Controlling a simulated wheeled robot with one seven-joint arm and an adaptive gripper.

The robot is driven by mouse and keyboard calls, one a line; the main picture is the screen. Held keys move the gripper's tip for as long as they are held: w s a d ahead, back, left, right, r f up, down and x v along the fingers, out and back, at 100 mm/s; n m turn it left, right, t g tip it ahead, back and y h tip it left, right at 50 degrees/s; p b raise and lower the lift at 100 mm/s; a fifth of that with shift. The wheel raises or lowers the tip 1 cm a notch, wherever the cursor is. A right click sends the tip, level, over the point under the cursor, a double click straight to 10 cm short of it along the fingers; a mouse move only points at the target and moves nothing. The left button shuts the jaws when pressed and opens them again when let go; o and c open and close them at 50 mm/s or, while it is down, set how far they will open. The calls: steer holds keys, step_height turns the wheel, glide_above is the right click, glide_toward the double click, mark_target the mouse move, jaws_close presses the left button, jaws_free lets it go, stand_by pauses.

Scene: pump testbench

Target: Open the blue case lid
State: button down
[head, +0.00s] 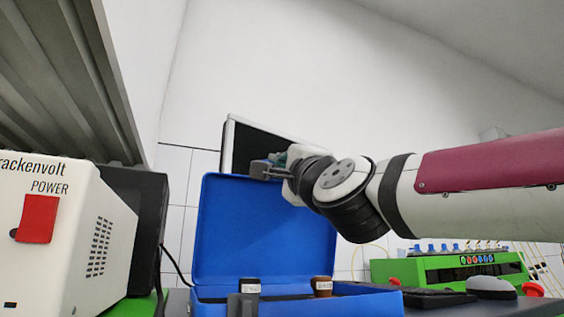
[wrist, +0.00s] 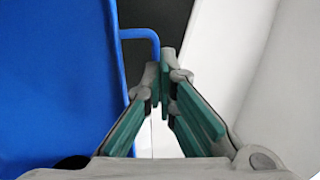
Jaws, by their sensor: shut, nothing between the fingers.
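The blue case (head: 300,296) stands on the bench in the head view with its blue lid (head: 262,232) raised, roughly upright, and its inside facing me. My gripper (head: 258,170) is at the top edge of the lid in the head view. In the wrist view the lid (wrist: 60,80) fills the left side, and a thin bent blue bar (wrist: 142,34) sticks out from it beside the fingertips. My gripper (wrist: 163,82) is shut there with its fingertips together and nothing between them. I cannot tell whether it touches the bar.
A white power box (head: 60,235) stands at the left under a grey shelf (head: 60,75). A dark screen (head: 240,140) is behind the lid. A green device (head: 445,268) and a keyboard (head: 435,298) are at the right.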

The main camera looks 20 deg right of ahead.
steer(key=shift+w+r+g+p, duration=0.3)
steer(key=shift+w+p, duration=0.2)
steer(key=shift+w, duration=0.1)
steer(key=shift+w+r+g+p, duration=0.2)
steer(key=shift+w+g+p, duration=0.1)
steer(key=shift+w+p, duration=0.25)
steer(key=shift+w, duration=0.5)
steer(key=shift+f, duration=0.1)
